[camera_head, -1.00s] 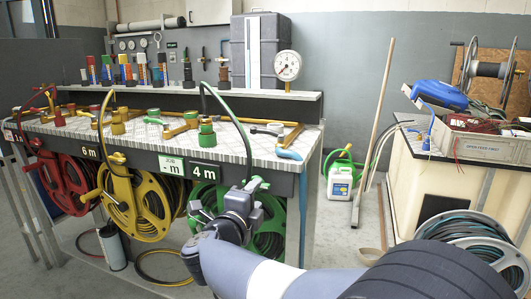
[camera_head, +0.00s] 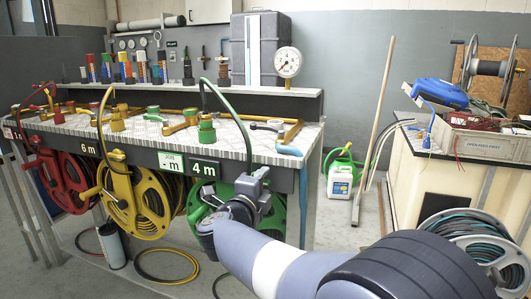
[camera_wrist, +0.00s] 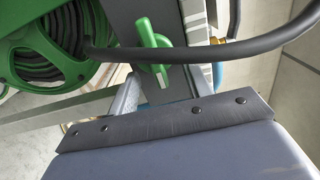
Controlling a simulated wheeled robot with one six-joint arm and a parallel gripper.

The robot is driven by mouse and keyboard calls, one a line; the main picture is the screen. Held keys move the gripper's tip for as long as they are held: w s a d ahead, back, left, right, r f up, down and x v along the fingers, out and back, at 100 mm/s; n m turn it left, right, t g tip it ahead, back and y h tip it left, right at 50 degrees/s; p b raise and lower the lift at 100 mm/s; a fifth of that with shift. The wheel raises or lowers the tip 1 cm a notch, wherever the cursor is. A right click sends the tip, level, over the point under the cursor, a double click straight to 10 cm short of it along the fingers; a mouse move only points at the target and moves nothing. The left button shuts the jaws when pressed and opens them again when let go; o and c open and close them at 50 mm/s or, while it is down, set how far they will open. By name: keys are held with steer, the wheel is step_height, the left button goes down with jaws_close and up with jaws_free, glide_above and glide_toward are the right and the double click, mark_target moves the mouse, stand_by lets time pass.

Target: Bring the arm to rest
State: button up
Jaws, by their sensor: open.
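My arm reaches in from the lower right of the head view and bends upward at the wrist. My gripper (camera_head: 256,182) is at its end, small and dark, in front of the green reel (camera_head: 292,215) and just right of the "4 m" sign (camera_head: 205,169). I see nothing held in it. The jaws' tips are hard to make out. The wrist view shows the green reel (camera_wrist: 30,60) at the left, a green lever (camera_wrist: 153,52) and a dark hose (camera_wrist: 220,50) crossing the picture. A smooth grey surface fills its lower part.
The bench (camera_head: 240,141) with valves and hose ends stands behind my gripper. A yellow reel (camera_head: 145,200) and a red reel (camera_head: 68,185) hang to the left. A white can (camera_head: 340,182) stands on the floor. A pale cabinet (camera_head: 415,175) is at the right.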

steer(key=shift+a+r+n+p, duration=0.1)
steer(key=shift+r+n+p, duration=0.15)
steer(key=shift+n+p, duration=0.85)
steer(key=shift+a+r+n+p, duration=0.2)
steer(key=shift+n+p, duration=0.35)
steer(key=shift+n, duration=1)
steer(key=shift+a+r+n+p, duration=0.1)
steer(key=shift+r+n+p, duration=0.2)
steer(key=shift+n+p, duration=0.8)
steer(key=shift+n+b, duration=0.25)
steer(key=shift+b, duration=0.05)
steer(key=shift+s+d, duration=0.1)
steer(key=shift+d, duration=0.05)
